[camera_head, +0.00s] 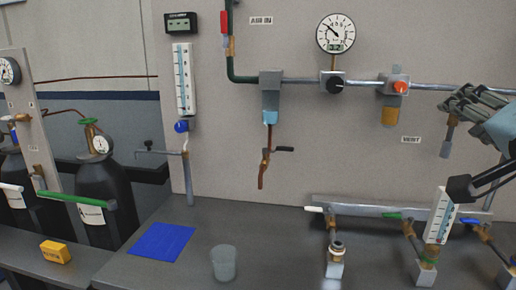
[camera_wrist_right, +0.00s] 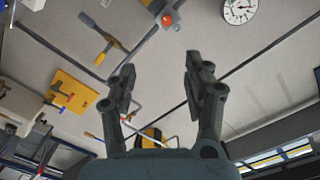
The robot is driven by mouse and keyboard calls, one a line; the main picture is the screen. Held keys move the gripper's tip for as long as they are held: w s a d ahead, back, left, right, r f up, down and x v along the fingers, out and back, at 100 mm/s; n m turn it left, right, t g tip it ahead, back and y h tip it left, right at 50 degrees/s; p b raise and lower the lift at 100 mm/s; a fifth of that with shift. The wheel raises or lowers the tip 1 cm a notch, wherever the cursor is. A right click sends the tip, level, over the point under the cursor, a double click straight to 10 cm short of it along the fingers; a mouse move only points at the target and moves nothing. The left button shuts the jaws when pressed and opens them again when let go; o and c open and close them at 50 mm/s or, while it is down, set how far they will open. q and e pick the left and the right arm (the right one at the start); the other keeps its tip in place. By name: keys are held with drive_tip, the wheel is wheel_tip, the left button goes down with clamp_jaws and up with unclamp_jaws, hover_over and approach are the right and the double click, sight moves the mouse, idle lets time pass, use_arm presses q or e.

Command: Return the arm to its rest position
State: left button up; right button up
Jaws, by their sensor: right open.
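My right gripper (camera_head: 472,103) is at the upper right of the head view, raised in front of the wall panel near the pipe's right end. In the right wrist view my right gripper (camera_wrist_right: 158,85) shows two dark fingers spread apart, with nothing between them. My right arm comes in from the right edge of the head view. My left gripper is not in either view.
A bench (camera_head: 285,240) carries a blue mat (camera_head: 162,242), a clear cup (camera_head: 224,263) and a valve manifold (camera_head: 400,212). A gauge (camera_head: 336,34) and red-knobbed valve (camera_head: 400,87) sit on the wall pipe. Dark cylinders (camera_head: 103,190) and a yellow box (camera_head: 55,252) stand left.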

drive_tip(key=s+a+f+n+g+y, duration=0.1)
drive_tip(key=s+f+n+g, duration=0.25)
drive_tip(key=f, duration=0.55)
drive_tip(key=s+a+f+n+g, duration=0.1)
drive_tip(key=s+f+n+g, duration=0.3)
drive_tip(key=f, duration=0.5)
drive_tip(key=s+a+f+n+g+y, duration=0.1)
drive_tip(key=s+a+f+n+g, duration=0.15)
drive_tip(key=s+f, duration=0.35)
drive_tip(key=s+a+f+n+g+y, duration=0.1)
drive_tip(key=s+f+n+g, duration=0.15)
drive_tip(key=s, duration=0.55)
wheel_tip(320, 180, down, 35)
drive_tip(key=s+d+g+b, duration=0.2)
drive_tip(key=s+b, duration=0.1)
drive_tip(key=b, duration=0.5)
use_arm(q)
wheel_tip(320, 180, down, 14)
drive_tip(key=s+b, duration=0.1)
drive_tip(key=b, duration=0.4)
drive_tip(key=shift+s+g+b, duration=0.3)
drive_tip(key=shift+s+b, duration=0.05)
use_arm(e)
drive_tip(key=s+f+g, duration=0.1)
drive_tip(key=s+f, duration=0.8)
drive_tip(key=f, duration=0.2)
drive_tip(key=s+d+f, duration=0.1)
drive_tip(key=s+f, duration=0.8)
drive_tip(key=f, duration=0.2)
drive_tip(key=shift+f+m+g, duration=0.35)
